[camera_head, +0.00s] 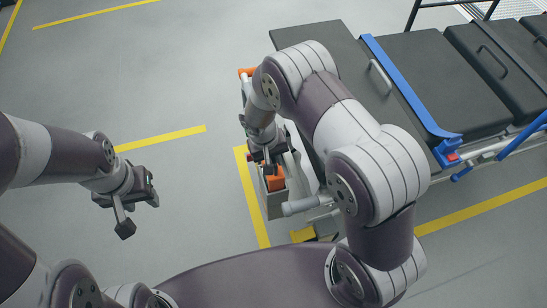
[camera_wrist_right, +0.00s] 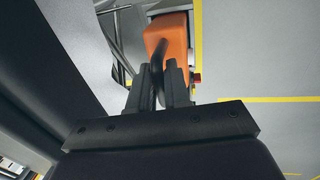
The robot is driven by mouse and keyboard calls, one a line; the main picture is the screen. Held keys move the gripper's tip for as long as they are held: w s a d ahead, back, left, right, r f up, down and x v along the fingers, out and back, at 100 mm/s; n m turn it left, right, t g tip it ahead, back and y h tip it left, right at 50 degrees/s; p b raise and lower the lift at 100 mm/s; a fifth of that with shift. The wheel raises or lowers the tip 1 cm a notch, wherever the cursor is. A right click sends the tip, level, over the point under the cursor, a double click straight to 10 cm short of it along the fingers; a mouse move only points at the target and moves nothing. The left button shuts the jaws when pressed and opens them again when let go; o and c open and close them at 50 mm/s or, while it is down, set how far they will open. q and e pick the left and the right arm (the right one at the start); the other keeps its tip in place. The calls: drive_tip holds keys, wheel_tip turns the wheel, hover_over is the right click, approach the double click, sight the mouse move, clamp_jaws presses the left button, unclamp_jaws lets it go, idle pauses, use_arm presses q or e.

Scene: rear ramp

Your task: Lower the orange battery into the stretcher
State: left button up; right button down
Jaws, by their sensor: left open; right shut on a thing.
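The orange battery (camera_head: 274,182) is under my right gripper (camera_head: 266,158) in the head view. My right gripper is shut on the battery's dark handle. In the right wrist view the battery (camera_wrist_right: 168,36) shows just beyond the fingertips (camera_wrist_right: 167,68). The stretcher (camera_head: 330,62) has black pads and a blue strap. A grey open box (camera_head: 277,207) is at its near end. The battery overlaps the box's opening; how deep it sits is unclear, since my arm covers part of it. My left gripper (camera_head: 136,200) is open and empty over the floor, left of the stretcher.
Yellow lines (camera_head: 252,200) mark the grey floor around the stretcher's end. A blue rail and frame bars (camera_head: 480,165) run along the stretcher's near side. An orange-ended bar (camera_head: 246,72) stands out at its left. The floor between my grippers is clear.

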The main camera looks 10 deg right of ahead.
drive_tip(key=shift+f+b, duration=1.4)
drive_tip(key=shift+f, duration=0.4)
drive_tip(key=c, duration=1)
unclamp_jaws()
wheel_tip(320, 180, up, 12)
drive_tip(key=a+p, duration=0.2)
drive_tip(key=shift+a+r, duration=0.2)
drive_tip(key=shift+r, duration=0.05)
